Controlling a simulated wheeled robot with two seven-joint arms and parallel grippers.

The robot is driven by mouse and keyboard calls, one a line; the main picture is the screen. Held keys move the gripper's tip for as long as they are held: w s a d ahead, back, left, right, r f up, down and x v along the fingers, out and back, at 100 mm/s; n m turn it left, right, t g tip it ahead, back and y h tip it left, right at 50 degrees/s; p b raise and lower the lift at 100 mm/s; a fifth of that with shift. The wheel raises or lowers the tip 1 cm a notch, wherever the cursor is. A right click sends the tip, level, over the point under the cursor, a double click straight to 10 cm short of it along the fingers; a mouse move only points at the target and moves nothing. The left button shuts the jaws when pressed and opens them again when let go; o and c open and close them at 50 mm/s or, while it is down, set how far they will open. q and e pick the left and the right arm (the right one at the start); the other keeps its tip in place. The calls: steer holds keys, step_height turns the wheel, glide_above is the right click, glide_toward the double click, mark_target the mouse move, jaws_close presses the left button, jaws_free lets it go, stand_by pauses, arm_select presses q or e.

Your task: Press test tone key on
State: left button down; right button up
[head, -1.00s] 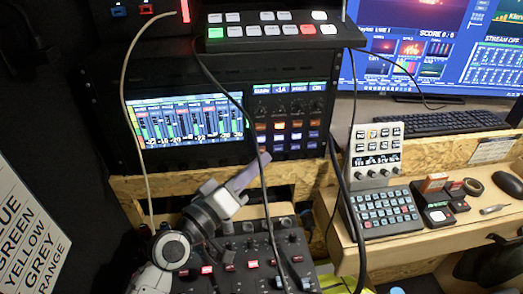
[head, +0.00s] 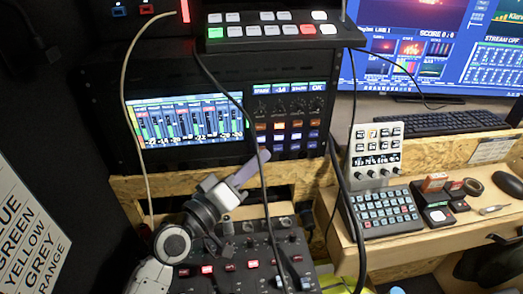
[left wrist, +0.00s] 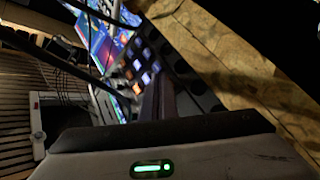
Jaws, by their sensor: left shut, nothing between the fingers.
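The rack unit with a lit screen (head: 187,121) has a panel of small lit keys (head: 288,134) at its right, orange above and blue or white below. I cannot read the key labels, so I cannot tell which one is the test tone key. My left gripper (head: 262,157) is shut and empty. Its tips are just below and left of the key panel in the head view, and contact with a key does not show. In the left wrist view the shut fingers (left wrist: 158,100) point toward orange, blue and white lit keys (left wrist: 146,77). My right gripper is not in view.
A black switcher (head: 272,31) sits above the rack unit. A fader panel (head: 245,265) lies below my left arm. Loose cables (head: 258,165) hang in front of the rack, close to the gripper. A white knob box (head: 376,150) and a keypad (head: 383,210) stand at the right.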

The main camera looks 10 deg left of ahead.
arm_select(q)
steer(key=shift+w+r, duration=0.35)
steer(key=shift+r, duration=0.1)
stand_by(0.7)
steer(key=shift+s, duration=0.15)
steer(key=shift+s+f, duration=0.2)
steer(key=shift+f, duration=0.2)
steer(key=shift+s+f, duration=0.1)
steer(key=s+d+p, duration=0.1)
steer(key=s+d, duration=0.1)
steer(key=s, duration=0.4)
steer(key=shift+p, duration=0.35)
stand_by(2.1)
